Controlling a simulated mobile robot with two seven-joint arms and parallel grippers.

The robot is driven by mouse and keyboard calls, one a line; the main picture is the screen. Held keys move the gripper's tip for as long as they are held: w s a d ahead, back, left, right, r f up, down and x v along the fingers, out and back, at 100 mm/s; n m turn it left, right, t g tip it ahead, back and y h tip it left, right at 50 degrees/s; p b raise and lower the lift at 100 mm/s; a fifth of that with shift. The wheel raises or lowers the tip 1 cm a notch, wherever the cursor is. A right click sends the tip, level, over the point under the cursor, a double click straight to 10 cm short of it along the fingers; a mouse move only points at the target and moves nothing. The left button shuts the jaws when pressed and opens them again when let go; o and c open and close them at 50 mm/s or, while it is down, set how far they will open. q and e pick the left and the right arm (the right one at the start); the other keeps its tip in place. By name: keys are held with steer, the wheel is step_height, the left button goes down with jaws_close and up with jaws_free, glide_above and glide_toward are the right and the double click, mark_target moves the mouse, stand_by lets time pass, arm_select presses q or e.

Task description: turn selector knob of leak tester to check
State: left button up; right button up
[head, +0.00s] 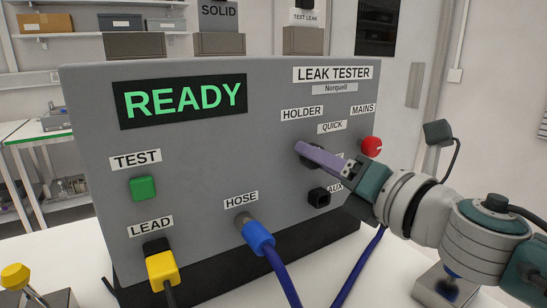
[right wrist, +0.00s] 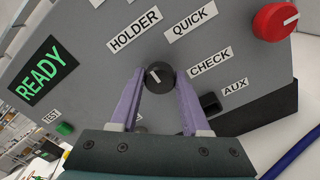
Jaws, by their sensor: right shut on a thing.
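The grey leak tester (head: 200,175) stands on a white table, its display reading READY. Its black selector knob (right wrist: 160,75) shows in the right wrist view, with a white mark that points up and left, toward the HOLDER label (right wrist: 134,31). The QUICK label (right wrist: 198,23) is up and right of the knob, and the CHECK label (right wrist: 209,68) is to its right. My right gripper (head: 308,152) is shut on the knob, with one lilac finger on each side. In the head view the fingers hide most of the knob. My left gripper is not in view.
A red MAINS knob (head: 371,146) and a black AUX socket (head: 319,197) are close to my right gripper. A blue hose plug (head: 258,238) and a yellow lead plug (head: 162,268) stick out from the front. A green TEST button (head: 143,188) is at left.

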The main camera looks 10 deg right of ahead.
jaws_close()
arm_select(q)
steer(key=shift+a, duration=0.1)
arm_select(e)
steer(key=shift+m, duration=0.3)
arm_select(q)
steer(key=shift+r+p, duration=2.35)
steer(key=shift+p, duration=0.05)
arm_select(e)
steer(key=shift+m, duration=11.6)
